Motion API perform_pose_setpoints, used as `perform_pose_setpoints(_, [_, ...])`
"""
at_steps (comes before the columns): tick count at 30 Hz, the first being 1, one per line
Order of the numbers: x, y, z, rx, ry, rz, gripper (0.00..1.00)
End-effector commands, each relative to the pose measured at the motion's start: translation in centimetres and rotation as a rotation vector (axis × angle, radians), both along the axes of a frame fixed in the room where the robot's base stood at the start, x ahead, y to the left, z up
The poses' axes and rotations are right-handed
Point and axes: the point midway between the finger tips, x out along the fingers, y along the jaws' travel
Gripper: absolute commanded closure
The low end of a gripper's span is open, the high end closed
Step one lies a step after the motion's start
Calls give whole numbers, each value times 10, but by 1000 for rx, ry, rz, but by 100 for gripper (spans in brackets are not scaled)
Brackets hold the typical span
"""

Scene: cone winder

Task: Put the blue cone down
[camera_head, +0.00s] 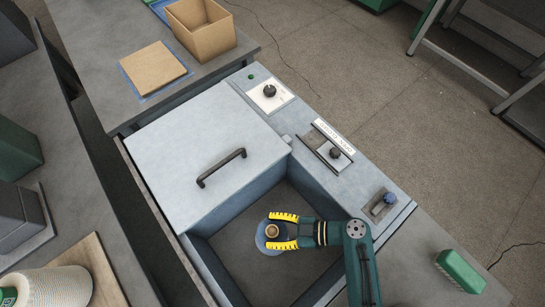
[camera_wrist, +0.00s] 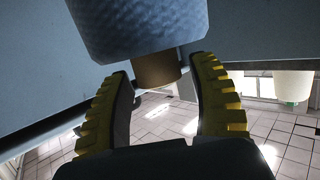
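The blue cone (camera_head: 261,244) is upright in the head view, its brown tube end (camera_head: 271,231) pointing up, inside or over the open compartment of the grey machine.
A grey lid panel (camera_head: 205,145) with a black handle (camera_head: 221,168) lies left of the compartment. Knobs and a slider (camera_head: 335,153) line the machine's right rim. A cardboard box (camera_head: 200,30) stands behind. A green brush-like block (camera_head: 460,271) lies at right; a large pale cone (camera_head: 55,287) stands lower left.

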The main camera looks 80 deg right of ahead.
Motion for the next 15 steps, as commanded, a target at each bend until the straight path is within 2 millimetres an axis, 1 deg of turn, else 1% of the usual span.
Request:
perform_pose_setpoints(9, [0, 0, 1, 0, 0, 0, 40])
perform_pose_setpoints(11, [0, 0, 4, 0, 0, 0, 40])
perform_pose_setpoints(14, [0, 0, 21, -1, 0, 0, 40])
perform_pose_setpoints(15, [-7, -3, 16, 0, 1, -6, 40])
